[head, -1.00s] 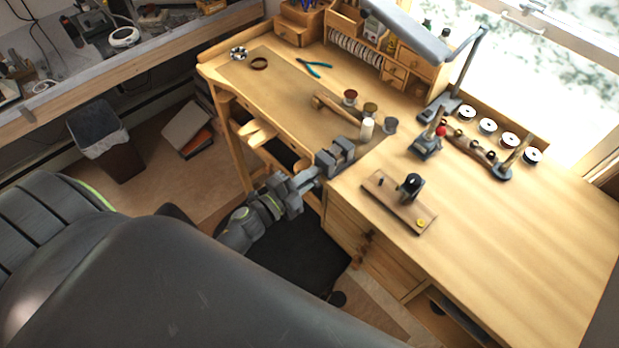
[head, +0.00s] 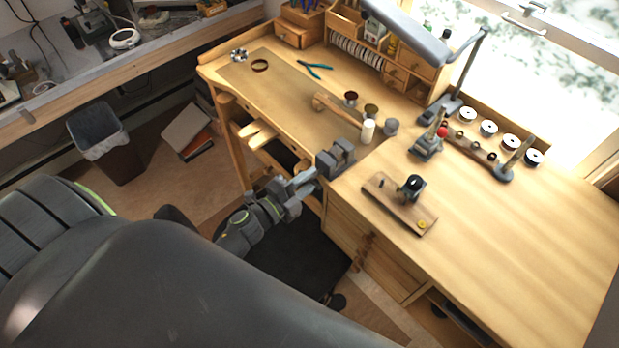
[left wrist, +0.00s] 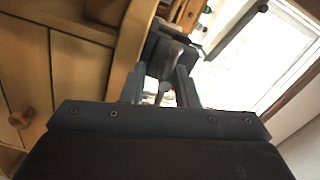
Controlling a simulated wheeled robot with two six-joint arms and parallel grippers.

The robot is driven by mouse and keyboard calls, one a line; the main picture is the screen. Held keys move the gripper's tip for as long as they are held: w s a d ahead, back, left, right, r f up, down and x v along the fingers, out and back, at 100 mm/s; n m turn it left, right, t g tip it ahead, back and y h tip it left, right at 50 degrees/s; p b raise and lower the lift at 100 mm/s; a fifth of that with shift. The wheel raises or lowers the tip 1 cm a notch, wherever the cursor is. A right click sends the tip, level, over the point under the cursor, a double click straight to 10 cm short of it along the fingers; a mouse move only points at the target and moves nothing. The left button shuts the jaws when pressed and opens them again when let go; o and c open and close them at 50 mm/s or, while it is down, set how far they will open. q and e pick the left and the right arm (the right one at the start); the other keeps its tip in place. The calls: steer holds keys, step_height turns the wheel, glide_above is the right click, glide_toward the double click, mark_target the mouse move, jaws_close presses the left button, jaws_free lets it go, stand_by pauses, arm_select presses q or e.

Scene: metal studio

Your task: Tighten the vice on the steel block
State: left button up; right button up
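The dark grey vice (head: 337,158) is mounted at the bench's front edge in the head view. It also shows beyond my fingers in the left wrist view (left wrist: 172,48). I cannot clearly make out the steel block between its jaws. My left gripper (head: 307,182) is at the vice's near side. In the left wrist view, the left gripper's fingers (left wrist: 161,88) are apart, with a slim grey part of the vice, seemingly its handle (left wrist: 162,92), between them. Gaps show on both sides of it. My right gripper is in neither view.
The wooden bench (head: 530,240) has clear room at right. Drawers (head: 365,245) are below.

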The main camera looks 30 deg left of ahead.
arm_select(q)
steer(key=shift+o, duration=0.3)
steer(key=shift+r, duration=0.2)
steer(key=shift+s+f, duration=0.1)
steer(key=shift+s, duration=0.1)
steer(key=b+v, duration=0.2)
steer(key=v, duration=0.5)
steer(key=shift+b, duration=0.3)
